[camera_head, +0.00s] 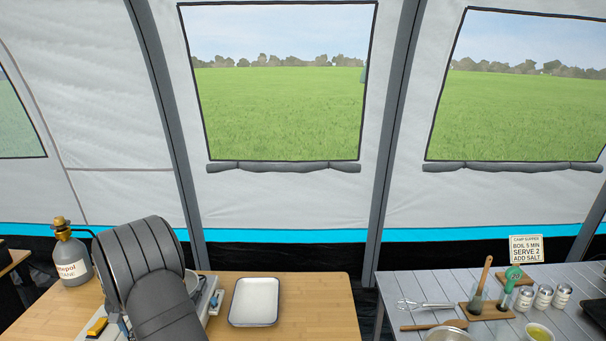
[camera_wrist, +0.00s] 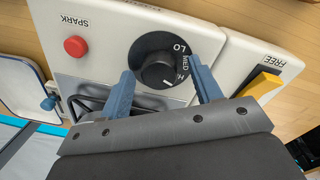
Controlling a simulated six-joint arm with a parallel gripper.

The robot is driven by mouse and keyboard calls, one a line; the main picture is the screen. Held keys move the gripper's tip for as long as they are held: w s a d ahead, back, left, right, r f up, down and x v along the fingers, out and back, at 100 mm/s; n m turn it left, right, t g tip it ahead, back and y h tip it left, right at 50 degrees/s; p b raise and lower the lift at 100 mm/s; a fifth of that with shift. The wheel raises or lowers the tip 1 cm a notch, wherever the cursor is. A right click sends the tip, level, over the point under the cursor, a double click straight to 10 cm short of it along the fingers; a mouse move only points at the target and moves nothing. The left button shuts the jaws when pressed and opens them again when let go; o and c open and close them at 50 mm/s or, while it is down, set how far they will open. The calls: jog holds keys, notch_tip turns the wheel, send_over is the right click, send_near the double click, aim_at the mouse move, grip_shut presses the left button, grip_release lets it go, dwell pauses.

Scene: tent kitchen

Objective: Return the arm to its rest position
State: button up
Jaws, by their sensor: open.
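My gripper (camera_wrist: 164,88) shows in the wrist view with its two blue fingers apart. They are on either side of a black round knob (camera_wrist: 158,68) marked LO, MED and HI on a pale stove panel; I cannot tell whether they touch it. The knob's white pointer line sits near HI. In the head view my dark grey arm (camera_head: 146,262) reaches over the stove (camera_head: 206,296) at the left table and hides most of it. The gripper itself is hidden there.
A red SPARK button (camera_wrist: 76,46) and a yellow lever (camera_wrist: 262,86) marked FREE flank the knob. A gas bottle (camera_head: 71,258) stands left of my arm. A white tray (camera_head: 254,324) lies to its right. A grey table (camera_head: 395,290) at right holds utensils, tins and a sign.

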jog(key=m, duration=0.4)
jog(key=shift+w+m, duration=0.1)
jog(key=shift+m, duration=1.9)
jog(key=o, duration=0.9)
jog(key=d+r+m, duration=0.5)
jog(key=r+m, duration=0.3)
jog(key=r, duration=0.1)
jog(key=d+r+m, duration=0.5)
jog(key=r+m, duration=0.3)
notch_tip(320, 180, down, 10)
jog(key=shift+r, duration=0.2)
